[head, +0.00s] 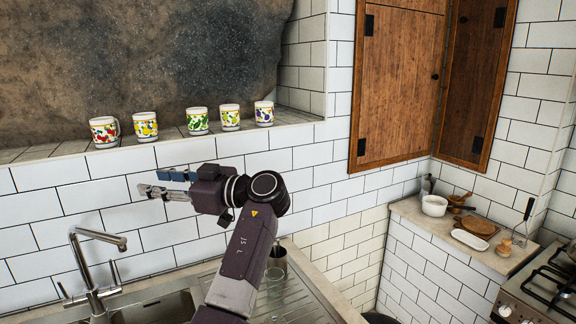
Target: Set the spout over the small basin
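The chrome tap's spout (100,238) rises at the lower left and bends over to the right, its end hanging above the sink area. The tap body and levers (92,292) stand behind the sink rim. A steel basin (160,310) shows only in part at the bottom edge; I cannot tell whether it is the small one, or exactly what lies under the spout's end. My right gripper is out of view.
A ribbed drainboard (300,292) with a metal cup (278,258) and a glass (275,280) lies right of the basin, near my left arm. Several patterned mugs (197,121) line the ledge above. A counter with dishes (434,205) and a stove (545,285) are at right.

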